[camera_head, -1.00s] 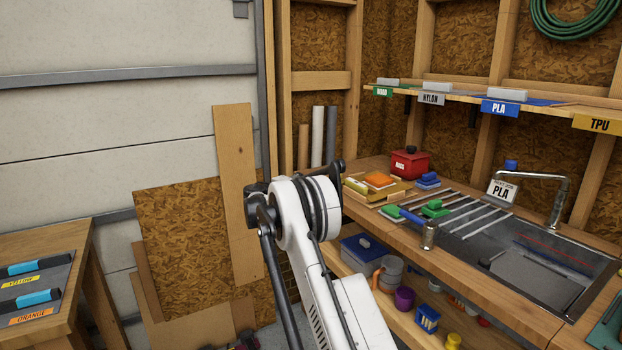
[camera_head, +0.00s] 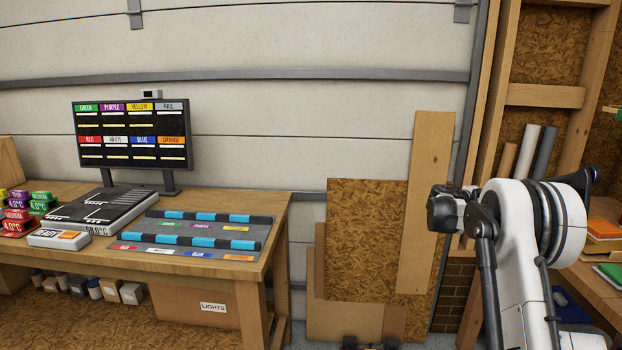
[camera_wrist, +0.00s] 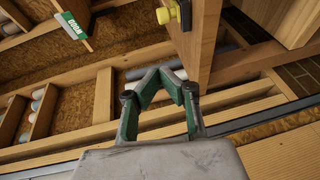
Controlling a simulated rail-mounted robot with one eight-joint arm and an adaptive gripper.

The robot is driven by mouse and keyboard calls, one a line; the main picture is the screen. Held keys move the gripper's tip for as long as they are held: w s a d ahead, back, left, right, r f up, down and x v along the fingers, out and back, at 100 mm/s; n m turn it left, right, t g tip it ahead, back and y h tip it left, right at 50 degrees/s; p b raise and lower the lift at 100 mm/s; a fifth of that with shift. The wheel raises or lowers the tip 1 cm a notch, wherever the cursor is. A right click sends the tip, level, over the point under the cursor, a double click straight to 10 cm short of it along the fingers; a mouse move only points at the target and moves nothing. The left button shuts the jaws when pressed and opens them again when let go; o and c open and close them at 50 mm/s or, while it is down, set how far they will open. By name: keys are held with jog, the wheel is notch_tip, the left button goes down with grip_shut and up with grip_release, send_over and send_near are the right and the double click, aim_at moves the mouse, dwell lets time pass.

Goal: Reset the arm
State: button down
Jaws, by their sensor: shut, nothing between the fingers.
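My arm, white with black joints, rises at the right of the head view. My gripper is not clearly visible in the head view. In the wrist view my gripper (camera_wrist: 160,76) shows green and grey fingers that meet at the tips. It is shut, with nothing between the fingers, and appears to be in free air. Wooden wall framing (camera_wrist: 105,100) shows beyond the fingers.
A wooden bench (camera_head: 195,268) at the left carries a grey mat (camera_head: 200,239) with coloured labels, a black board (camera_head: 97,207) and coloured blocks (camera_head: 17,222). A dark monitor (camera_head: 132,135) stands behind. Boards (camera_head: 427,200) lean against the garage door. A workbench edge shows at the right.

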jog(key=s+a+r+t+y+p, duration=0.1)
jog(key=s+a+r+y, duration=0.4)
jog(key=s+a, duration=0.6)
jog(key=s+a+r+t+y, duration=0.1)
jog(key=s+a+r+y, duration=0.35)
jog(key=s+a, duration=0.75)
jog(key=s+a+f+y, duration=0.3)
jog(key=s+a, duration=0.7)
jog(key=s, duration=0.4)
jog(key=s+a+f+m+t+y+p, duration=0.1)
jog(key=s+a+f+y, duration=0.2)
jog(key=s+a, duration=0.8)
jog(key=s+f, duration=0.2)
jog(key=s, duration=0.2)
jog(key=shift+f+m+y, duration=0.3)
jog(key=shift+f+y, duration=0.05)
